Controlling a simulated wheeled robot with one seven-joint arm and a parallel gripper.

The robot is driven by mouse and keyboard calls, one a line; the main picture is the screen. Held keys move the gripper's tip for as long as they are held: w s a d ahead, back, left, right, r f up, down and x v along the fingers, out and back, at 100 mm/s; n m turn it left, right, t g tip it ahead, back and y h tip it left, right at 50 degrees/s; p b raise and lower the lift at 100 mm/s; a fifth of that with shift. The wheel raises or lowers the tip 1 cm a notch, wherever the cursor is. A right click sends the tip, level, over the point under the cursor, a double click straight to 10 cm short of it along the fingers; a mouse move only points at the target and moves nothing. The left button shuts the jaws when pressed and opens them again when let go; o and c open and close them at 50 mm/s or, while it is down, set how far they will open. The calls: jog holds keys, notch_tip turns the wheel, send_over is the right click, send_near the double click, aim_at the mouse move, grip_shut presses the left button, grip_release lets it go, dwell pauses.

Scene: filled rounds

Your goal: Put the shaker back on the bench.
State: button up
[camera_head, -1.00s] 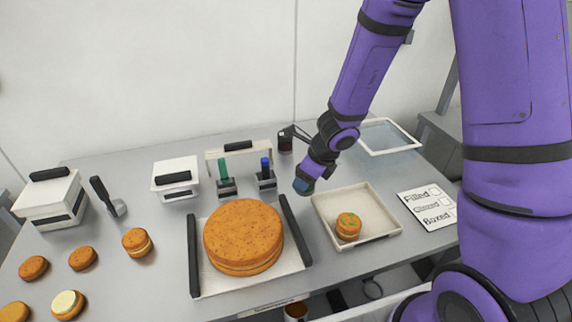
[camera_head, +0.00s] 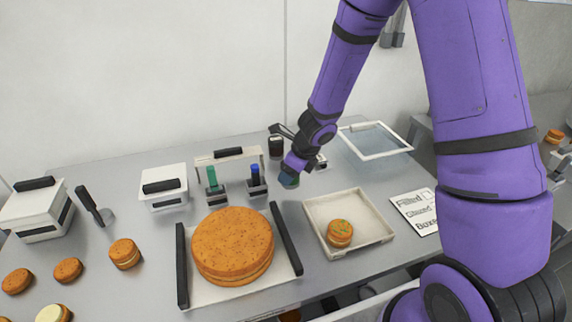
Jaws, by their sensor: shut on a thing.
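My gripper (camera_head: 291,173) points down over the bench (camera_head: 340,280), between the tool stand and the tray. It is shut on a small blue-teal thing (camera_head: 288,181), which I take to be the shaker. The fingers and wrist cover much of it, and I cannot tell whether its base touches the bench. A round filled cake (camera_head: 339,233) with green bits on top sits in the shallow cream tray (camera_head: 379,239), to the right and nearer than my gripper.
A dark jar (camera_head: 276,146) stands close behind my wrist. A stand with green (camera_head: 212,178) and blue (camera_head: 255,173) handles is to the left. A large cake (camera_head: 232,245) lies in front on a black-handled board. A glass-topped frame (camera_head: 375,139) and a label card (camera_head: 418,211) are to the right.

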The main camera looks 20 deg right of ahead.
jog(key=w, duration=0.3)
jog(key=w+d, duration=0.1)
jog(key=w, duration=0.4)
jog(key=shift+w+d+f, duration=0.3)
jog(key=shift+w+f, duration=0.05)
jog(key=shift+f, duration=0.05)
jog(key=shift+w+f, duration=0.25)
jog(key=shift+f, duration=1.55)
jog(key=o, duration=1)
jog(key=shift+f, duration=0.1)
